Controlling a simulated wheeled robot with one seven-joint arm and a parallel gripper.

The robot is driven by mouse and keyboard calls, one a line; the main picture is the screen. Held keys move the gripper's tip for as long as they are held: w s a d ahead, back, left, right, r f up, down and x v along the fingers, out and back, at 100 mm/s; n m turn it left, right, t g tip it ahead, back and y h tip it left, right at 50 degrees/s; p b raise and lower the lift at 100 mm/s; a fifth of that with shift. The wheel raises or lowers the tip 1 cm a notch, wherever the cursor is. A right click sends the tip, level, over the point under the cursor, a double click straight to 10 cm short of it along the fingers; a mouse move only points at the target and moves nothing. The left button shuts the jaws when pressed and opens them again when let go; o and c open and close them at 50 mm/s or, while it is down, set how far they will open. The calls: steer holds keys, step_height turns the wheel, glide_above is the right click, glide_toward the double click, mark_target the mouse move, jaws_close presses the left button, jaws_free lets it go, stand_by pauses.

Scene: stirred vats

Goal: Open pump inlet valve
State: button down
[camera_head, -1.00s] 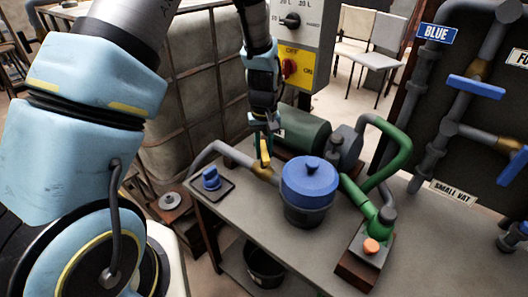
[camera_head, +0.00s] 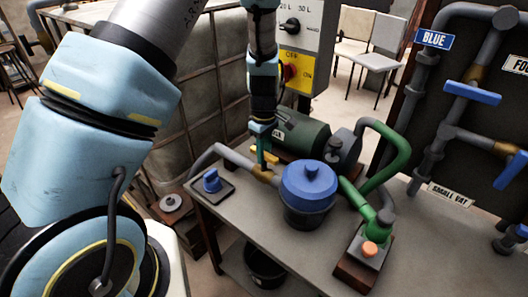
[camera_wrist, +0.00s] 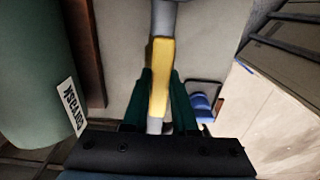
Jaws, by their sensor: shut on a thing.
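The pump inlet valve has a yellow handle (camera_head: 271,158) above a brass body (camera_head: 265,174) on the grey pipe (camera_head: 235,157) left of the blue-lidded pot. My gripper (camera_head: 262,158) comes down from above and is shut on the handle, its fingertips on either side. In the wrist view the yellow handle (camera_wrist: 160,80) lies between the two dark green fingers (camera_wrist: 160,92) and runs in line with the grey pipe (camera_wrist: 163,16). The brass body is hidden in the wrist view.
The blue-lidded pot (camera_head: 309,187) stands close right of the valve. The green pump motor (camera_head: 299,133) lies behind it. A small blue-knobbed item (camera_head: 211,181) sits on the bench's left end. The bench front (camera_head: 255,222) is clear.

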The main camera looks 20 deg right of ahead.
stand_by(0.3)
steer(key=c, duration=0.7)
jaws_free()
step_height(320, 180, up, 11)
steer(key=b, duration=0.1)
steer(key=shift+b, duration=0.4)
steer(key=shift+f, duration=0.1)
